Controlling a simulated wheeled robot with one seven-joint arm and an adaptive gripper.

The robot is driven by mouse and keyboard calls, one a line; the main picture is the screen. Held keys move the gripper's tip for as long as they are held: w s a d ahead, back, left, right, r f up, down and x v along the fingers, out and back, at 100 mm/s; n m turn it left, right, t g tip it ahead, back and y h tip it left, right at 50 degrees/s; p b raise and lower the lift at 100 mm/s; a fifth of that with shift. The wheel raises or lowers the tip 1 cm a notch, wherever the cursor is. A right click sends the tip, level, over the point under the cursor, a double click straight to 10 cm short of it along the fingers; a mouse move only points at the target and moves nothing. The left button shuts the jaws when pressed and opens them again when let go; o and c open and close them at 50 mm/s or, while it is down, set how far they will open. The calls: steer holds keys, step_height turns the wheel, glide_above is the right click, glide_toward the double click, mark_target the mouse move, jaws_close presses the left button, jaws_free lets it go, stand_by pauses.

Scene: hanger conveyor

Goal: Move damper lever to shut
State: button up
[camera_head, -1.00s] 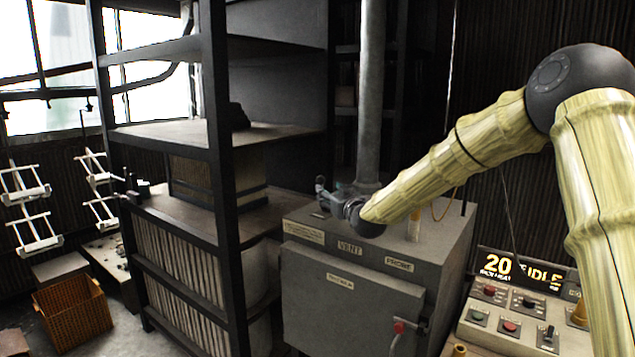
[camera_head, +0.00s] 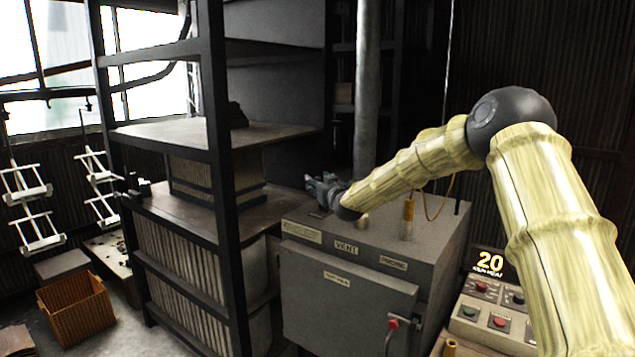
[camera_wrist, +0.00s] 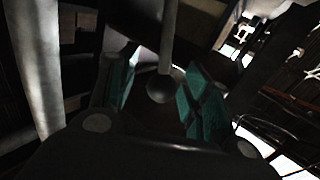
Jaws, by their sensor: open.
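The grey oven-like cabinet (camera_head: 345,285) has a VENT label (camera_head: 346,248) on its upper front edge. My gripper (camera_head: 318,184) is over the left part of the cabinet top, just left of the vertical pipe. In the wrist view my gripper (camera_wrist: 160,95) is open, with teal pads on both fingers. A dark round knob (camera_wrist: 160,88) on a grey rod shows between the fingers, with visible gaps to both pads. It looks like the damper lever's end. In the head view the lever cannot be made out behind my gripper and wrist.
A metal pipe (camera_head: 367,90) rises behind my wrist. A black shelf rack (camera_head: 215,150) stands close on the left. An amber-coloured fitting (camera_head: 408,215) with a looping cable is on the cabinet top at right. A control panel (camera_head: 492,312) is at lower right, partly behind my arm.

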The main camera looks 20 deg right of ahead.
steer(key=shift+s+a+r, duration=0.1)
steer(key=shift+s+r, duration=0.35)
steer(key=shift+r, duration=0.15)
steer(key=shift+w+a+f, duration=0.15)
steer(key=shift+w+f, duration=0.7)
steer(key=shift+w, duration=0.05)
steer(key=shift+c, duration=0.8)
steer(key=shift+s+r, duration=0.35)
steer(key=shift+s, duration=0.05)
steer(key=c, duration=0.7)
jaws_close()
